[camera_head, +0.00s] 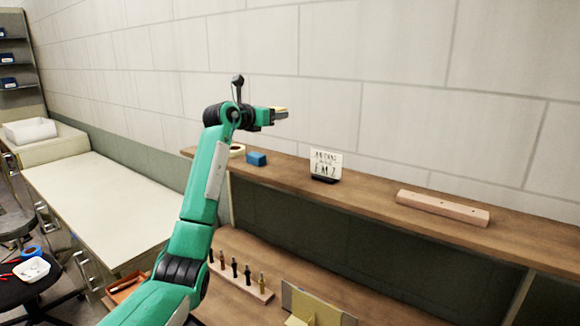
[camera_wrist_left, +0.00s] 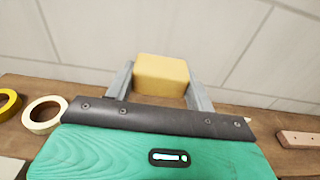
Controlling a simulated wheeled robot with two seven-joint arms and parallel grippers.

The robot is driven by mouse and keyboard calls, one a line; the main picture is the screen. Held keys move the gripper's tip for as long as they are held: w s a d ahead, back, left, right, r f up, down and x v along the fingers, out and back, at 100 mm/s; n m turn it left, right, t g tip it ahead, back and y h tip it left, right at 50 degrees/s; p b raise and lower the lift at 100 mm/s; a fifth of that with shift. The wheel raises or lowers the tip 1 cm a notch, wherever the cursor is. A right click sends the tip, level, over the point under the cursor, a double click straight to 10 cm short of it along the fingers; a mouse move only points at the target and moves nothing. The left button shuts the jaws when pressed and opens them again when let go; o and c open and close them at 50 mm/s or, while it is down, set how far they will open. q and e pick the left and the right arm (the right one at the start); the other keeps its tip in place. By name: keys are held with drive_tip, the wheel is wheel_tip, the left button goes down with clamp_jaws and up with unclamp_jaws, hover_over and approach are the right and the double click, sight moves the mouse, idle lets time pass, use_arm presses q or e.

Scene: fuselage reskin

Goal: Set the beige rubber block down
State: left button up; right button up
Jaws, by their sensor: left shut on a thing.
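The beige rubber block (camera_wrist_left: 161,75) is between the two grey fingers of my left gripper (camera_wrist_left: 160,85) in the left wrist view. The gripper is shut on it. In the head view my left gripper (camera_head: 279,114) is raised above the wooden shelf (camera_head: 370,195), in front of the wall. Only a thin edge of the block (camera_head: 281,109) shows there. My right gripper is not in view.
Shelf between sign and bar is clear. Below is a rack of several small tools (camera_head: 240,277).

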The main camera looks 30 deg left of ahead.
use_arm(q)
wheel_tip(320, 180, down, 4)
drive_tip(key=p, duration=0.4)
hover_over(274, 172)
wheel_tip(274, 172, down, 7)
drive_tip(key=shift+w+a, duration=0.1)
drive_tip(key=shift+f, duration=0.4)
wheel_tip(274, 172, down, 5)
drive_tip(key=shift+r+p, duration=0.2)
drive_tip(key=shift+p, duration=0.4)
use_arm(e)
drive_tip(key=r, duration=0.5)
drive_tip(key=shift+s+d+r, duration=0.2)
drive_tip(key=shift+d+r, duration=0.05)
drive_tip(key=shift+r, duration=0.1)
use_arm(q)
drive_tip(key=shift+f, duration=0.1)
drive_tip(key=shift+f, duration=0.1)
drive_tip(key=o, duration=1)
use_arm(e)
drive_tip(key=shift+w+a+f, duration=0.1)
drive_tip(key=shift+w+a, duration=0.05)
